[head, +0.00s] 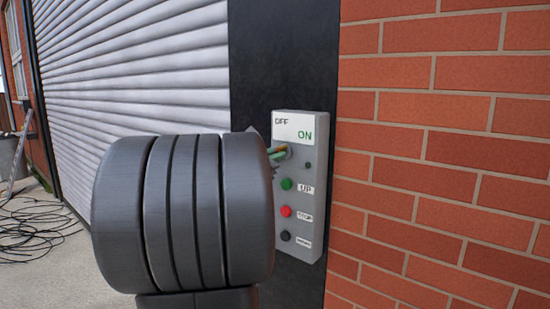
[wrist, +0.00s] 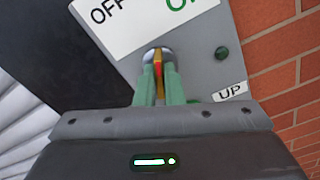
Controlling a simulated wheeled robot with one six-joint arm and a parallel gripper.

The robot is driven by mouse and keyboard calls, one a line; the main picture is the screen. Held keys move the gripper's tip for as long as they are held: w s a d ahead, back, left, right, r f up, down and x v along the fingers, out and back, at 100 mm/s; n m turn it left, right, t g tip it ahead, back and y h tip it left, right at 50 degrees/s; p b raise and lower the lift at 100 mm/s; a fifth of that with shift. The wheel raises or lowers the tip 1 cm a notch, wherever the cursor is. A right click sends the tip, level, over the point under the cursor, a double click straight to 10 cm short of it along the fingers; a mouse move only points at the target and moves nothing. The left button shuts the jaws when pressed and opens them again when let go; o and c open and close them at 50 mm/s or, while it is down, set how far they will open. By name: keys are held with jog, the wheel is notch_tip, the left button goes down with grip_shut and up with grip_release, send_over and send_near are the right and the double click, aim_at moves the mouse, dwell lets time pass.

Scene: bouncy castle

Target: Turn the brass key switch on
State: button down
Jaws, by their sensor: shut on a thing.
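A grey control box (head: 318,165) is mounted on the dark door post, with a white OFF/ON label (head: 300,128) at its top. The brass key switch (wrist: 158,62) sits just below the label; its narrow brass key shows between two green fingertips in the wrist view, in front of a round silver collar. My gripper (wrist: 158,85) is shut on the key. In the head view my gripper (head: 277,153) reaches the box from the left, and my arm hides part of the box's left side. The key looks roughly upright in the wrist view; its exact angle is partly hidden.
Below the switch are a green UP button (head: 286,184), a red STOP button (head: 285,211) and a dark button (head: 285,236). A red brick wall (head: 440,150) is at right, a white roller shutter (head: 140,60) at left. Cables (head: 30,230) lie on the ground.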

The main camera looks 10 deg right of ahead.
jog(key=m+b, duration=1.2)
jog(key=b, duration=0.4)
jog(key=shift+f+m+b, duration=0.15)
jog(key=shift+m+b, duration=0.15)
jog(key=shift+m, duration=0.1)
jog(key=c, duration=1.5)
grip_release()
jog(key=shift+c, duration=0.2)
jog(key=v, duration=1.4)
